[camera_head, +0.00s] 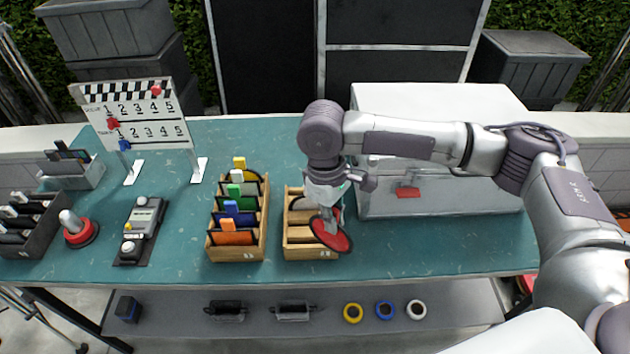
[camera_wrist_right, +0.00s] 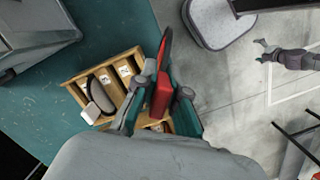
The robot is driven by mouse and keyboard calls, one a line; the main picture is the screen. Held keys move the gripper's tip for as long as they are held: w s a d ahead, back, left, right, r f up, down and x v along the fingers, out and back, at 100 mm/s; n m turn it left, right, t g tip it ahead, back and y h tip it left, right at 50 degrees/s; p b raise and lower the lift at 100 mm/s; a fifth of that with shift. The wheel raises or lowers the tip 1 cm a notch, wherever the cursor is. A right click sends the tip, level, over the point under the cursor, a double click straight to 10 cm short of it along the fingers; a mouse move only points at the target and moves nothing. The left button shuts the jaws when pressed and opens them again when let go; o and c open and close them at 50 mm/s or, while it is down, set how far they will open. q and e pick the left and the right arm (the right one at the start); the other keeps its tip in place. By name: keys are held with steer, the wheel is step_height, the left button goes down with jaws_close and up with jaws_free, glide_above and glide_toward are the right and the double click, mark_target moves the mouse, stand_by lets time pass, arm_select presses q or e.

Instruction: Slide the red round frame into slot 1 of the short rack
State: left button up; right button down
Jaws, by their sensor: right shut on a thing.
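The red round frame (camera_head: 331,240) is held by my right gripper (camera_head: 337,212), tilted, at the front right of the short rack. In the right wrist view its red tab (camera_wrist_right: 160,97) sits between the fingers of the gripper (camera_wrist_right: 165,105), and its thin disc (camera_wrist_right: 165,52) reaches past them. The short wooden rack (camera_head: 290,238) stands on the table; the arm and frame hide part of it. The wrist view shows the rack (camera_wrist_right: 72,78) with small labels too blurred to read and a dark rounded piece with a white tab (camera_wrist_right: 97,95) in it. My left gripper is out of view.
A longer wooden rack (camera_head: 214,247) with several coloured frames stands close to the left. A white case (camera_head: 440,200) stands right of the short rack. A slate board (camera_head: 135,115), a red button (camera_head: 78,230) and a control box (camera_head: 140,228) are further left. The front table strip is clear.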

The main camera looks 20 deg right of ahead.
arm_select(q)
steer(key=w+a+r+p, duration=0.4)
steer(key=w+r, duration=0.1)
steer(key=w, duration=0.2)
arm_select(e)
steer(key=w+a+r+n, duration=0.2)
steer(key=w+a+n, duration=0.1)
steer(key=w+n, duration=0.3)
arm_select(q)
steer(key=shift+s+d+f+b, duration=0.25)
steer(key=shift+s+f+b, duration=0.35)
steer(key=shift+b, duration=0.15)
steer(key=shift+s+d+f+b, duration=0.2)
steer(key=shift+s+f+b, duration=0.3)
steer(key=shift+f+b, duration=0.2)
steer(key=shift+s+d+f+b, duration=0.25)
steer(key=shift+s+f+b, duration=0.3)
steer(key=shift+b, duration=0.2)
arm_select(e)
steer(key=shift+n+t+h, duration=0.4)
steer(key=shift+n, duration=0.5)
steer(key=shift+w+d+f, duration=0.15)
steer(key=shift+f, duration=1.25)
steer(key=shift+w+d+f, duration=0.15)
steer(key=shift+f, duration=1.2)
arm_select(q)
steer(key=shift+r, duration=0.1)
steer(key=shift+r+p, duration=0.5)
steer(key=shift+p, duration=0.1)
